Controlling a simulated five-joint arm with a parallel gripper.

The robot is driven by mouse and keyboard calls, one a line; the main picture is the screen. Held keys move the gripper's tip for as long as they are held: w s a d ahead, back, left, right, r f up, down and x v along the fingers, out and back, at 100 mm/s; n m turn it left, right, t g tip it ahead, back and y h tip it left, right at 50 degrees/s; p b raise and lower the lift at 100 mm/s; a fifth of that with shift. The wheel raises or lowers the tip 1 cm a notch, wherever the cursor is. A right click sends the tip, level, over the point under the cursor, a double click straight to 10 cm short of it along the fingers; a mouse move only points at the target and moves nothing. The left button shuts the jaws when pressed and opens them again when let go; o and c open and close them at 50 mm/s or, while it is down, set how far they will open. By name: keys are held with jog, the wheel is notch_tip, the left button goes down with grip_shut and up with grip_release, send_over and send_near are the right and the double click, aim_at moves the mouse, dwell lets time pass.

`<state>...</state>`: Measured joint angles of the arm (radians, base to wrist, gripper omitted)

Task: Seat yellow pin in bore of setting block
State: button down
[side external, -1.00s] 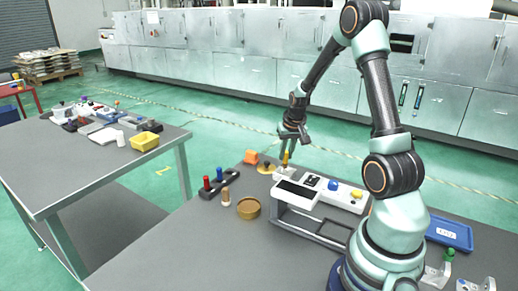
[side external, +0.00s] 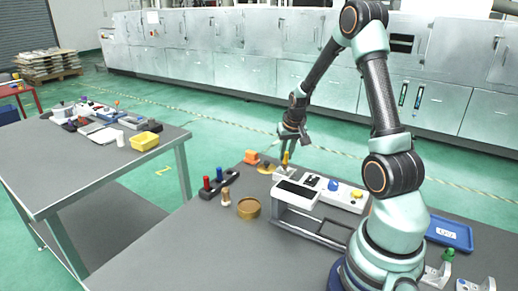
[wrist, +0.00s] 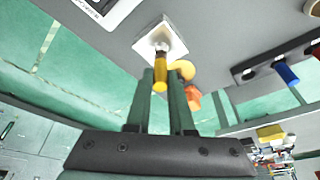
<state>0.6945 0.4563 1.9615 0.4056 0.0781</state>
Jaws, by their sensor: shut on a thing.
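The yellow pin (wrist: 160,74) is between the fingertips of my gripper (wrist: 161,80), which is shut on it. In the wrist view its silver end meets the face of the pale, square setting block (wrist: 174,47) around the bore. How deep it sits cannot be told. In the side view the yellow pin (side external: 285,158) stands roughly upright over the setting block (side external: 283,170), with my gripper (side external: 287,149) above. The bore itself is hidden by the pin.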

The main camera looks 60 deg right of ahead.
aim_at(287, 157)
jog(key=shift+f, duration=1.65)
jog(key=c, duration=0.7)
grip_release()
jog(key=v, duration=1.2)
